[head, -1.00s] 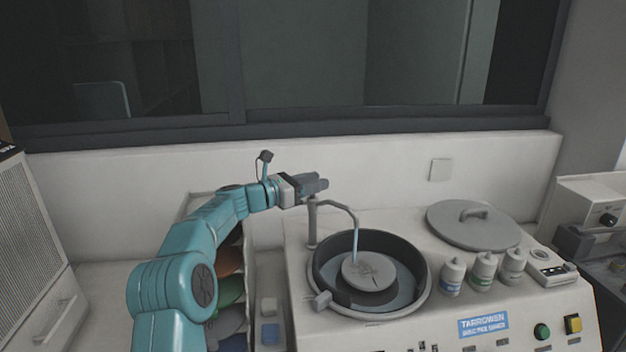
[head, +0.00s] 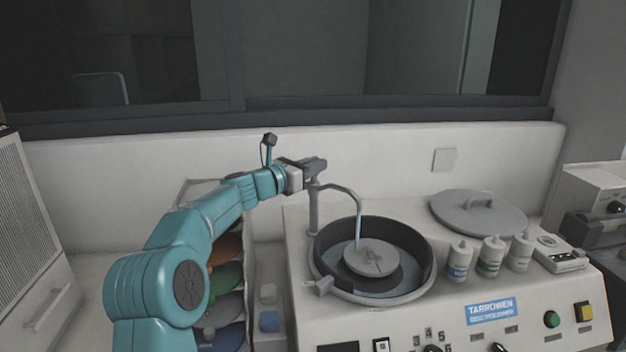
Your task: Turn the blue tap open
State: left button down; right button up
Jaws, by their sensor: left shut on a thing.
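The tap is a grey upright post (head: 313,212) with a curved spout (head: 347,190) that reaches over the round bowl (head: 324,262). A thin pale-blue line, like a stream of water, hangs from the spout's end down to the disc (head: 371,257) in the bowl. My left gripper (head: 317,168) is at the top of the post, shut on the tap's top part. Its dark fingers hide that part, and I can make out no blue handle. My right gripper is not in view.
Three small bottles (head: 490,255) and a round grey lid (head: 478,215) sit on the machine's top, right of the bowl. A rack of coloured discs (head: 228,278) stands left of the machine. The pale wall (head: 380,165) is close behind.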

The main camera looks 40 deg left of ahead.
pick_arm(q)
jog(key=n+y+b, duration=0.1)
jog(key=y+b, duration=0.1)
jog(key=n+g+y+b, duration=0.1)
jog(key=n+y+b, duration=0.1)
jog(key=y+b, duration=0.1)
jog(key=n+y+b, duration=0.2)
jog(key=y+b, duration=0.1)
jog(key=shift+w+d+f+g, duration=0.1)
jog(key=shift+d+f+g, duration=0.1)
jog(key=shift+f+g, duration=0.15)
jog(key=shift+r+n+g+y+b, duration=0.1)
jog(key=shift+n+g+y+b, duration=0.25)
jog(key=shift+n+y, duration=0.3)
jog(key=n+g+y+b, duration=0.1)
jog(key=n+y, duration=0.1)
jog(key=y, duration=0.1)
jog(key=shift+r+g, duration=0.15)
jog(key=shift+g, duration=0.25)
jog(key=shift+a+r+n+g+y+p, duration=0.1)
jog(key=shift+n+g+y+p, duration=0.2)
jog(key=shift+n+g+y, duration=1)
